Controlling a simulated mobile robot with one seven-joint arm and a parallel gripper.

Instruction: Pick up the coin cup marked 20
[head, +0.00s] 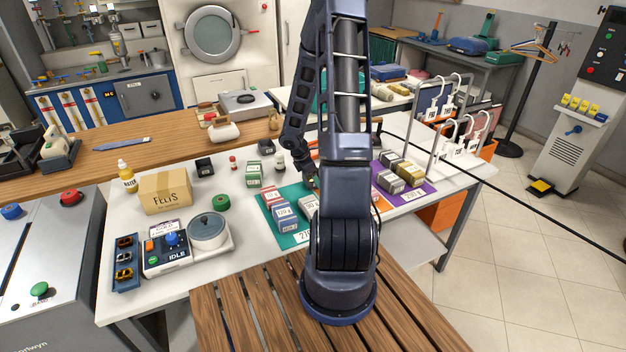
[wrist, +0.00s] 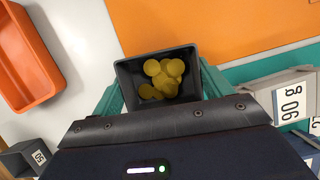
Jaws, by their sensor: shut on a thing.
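In the wrist view, a dark open-topped cup (wrist: 130,77) holds several gold coins (wrist: 163,76). The teal fingers of my gripper (wrist: 160,90) are shut on this cup, one on each side. Its number mark does not show from above. I cannot tell whether its base touches the surface below. Another dark cup (wrist: 20,160), with a label that seems to read 50, is at the lower left, apart from my gripper.
An orange tray (wrist: 30,62) lies left of the held cup. An orange mat (wrist: 215,28) and grey packs, one marked 90 g (wrist: 285,98), are close by. The white table (head: 120,230) also carries a cardboard box (head: 165,193) and a round-topped device (head: 208,231).

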